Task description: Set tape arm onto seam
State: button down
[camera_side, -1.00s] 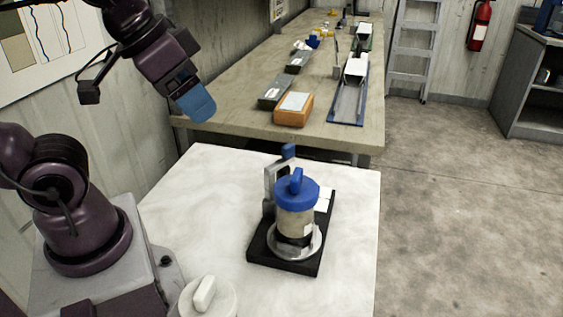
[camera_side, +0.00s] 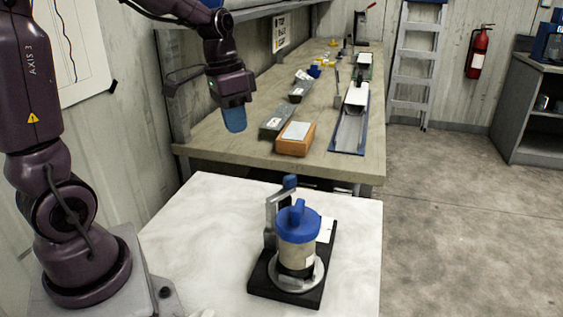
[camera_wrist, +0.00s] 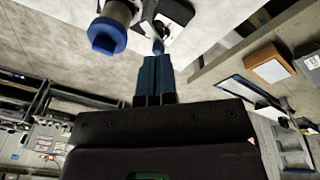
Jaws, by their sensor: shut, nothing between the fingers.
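A core liner with a blue cap (camera_side: 298,222) stands upright in a round grey holder on a black base (camera_side: 262,281) on the white table. A grey tape arm (camera_side: 271,217) with a blue-tipped handle (camera_side: 289,182) rises at the back of the base. I cannot tell whether it touches the liner's seam. My gripper (camera_side: 235,119) has blue fingers, points down and is shut and empty, above and to the left of the fixture. In the wrist view the fingers (camera_wrist: 156,66) are together, with the blue cap (camera_wrist: 107,36) at the upper left and the blue handle tip (camera_wrist: 158,46) just beyond them.
The white table (camera_side: 190,230) is bare left of the fixture. Behind it, a long bench (camera_side: 225,148) holds an orange box (camera_side: 296,138), grey trays and a blue-edged rail (camera_side: 349,131).

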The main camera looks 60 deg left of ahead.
jog(key=w+a+f+m+h, duration=0.2)
jog(key=w+a+m, duration=0.4)
jog(key=m, duration=0.8)
jog(key=shift+w+a+h, duration=0.25)
jog(key=shift+w+h, duration=0.25)
jog(key=shift+w, duration=0.15)
jog(key=w+d+f, duration=0.2)
jog(key=d+f, duration=0.5)
jog(key=f, duration=0.2)
jog(key=shift+d+f, duration=0.15)
jog(key=shift+d, duration=0.1)
